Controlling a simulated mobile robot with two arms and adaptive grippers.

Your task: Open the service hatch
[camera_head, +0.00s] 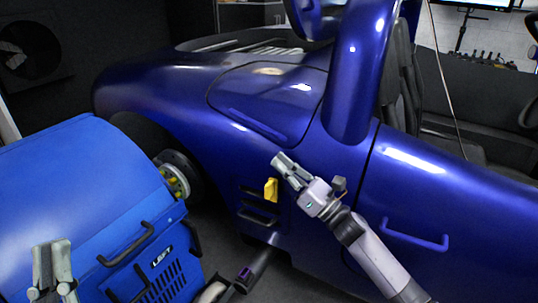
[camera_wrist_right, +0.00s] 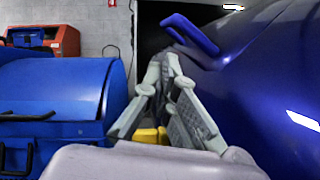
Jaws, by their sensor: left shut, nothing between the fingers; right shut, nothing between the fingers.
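The service hatch (camera_head: 270,88) is a rounded blue panel on the side of the blue car, and it looks flush with the bodywork. A long blue handle (camera_head: 257,126) runs slantwise along its lower edge. The handle also shows in the right wrist view (camera_wrist_right: 190,33), just beyond the fingertips. My right gripper (camera_head: 281,160) is shut and empty, just below the handle's lower right end; I cannot tell whether it touches the car. In its wrist view the fingertips (camera_wrist_right: 166,56) meet. My left gripper (camera_head: 52,246) is shut and empty, low at the left, in front of the blue machine.
The blue machine (camera_head: 75,185) with a black handle (camera_head: 126,245) fills the lower left. A yellow tab (camera_head: 271,189) sticks out beside dark vents below my right gripper. The car door has a blue handle (camera_head: 414,235). A wheel hub (camera_head: 175,181) shows between machine and car.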

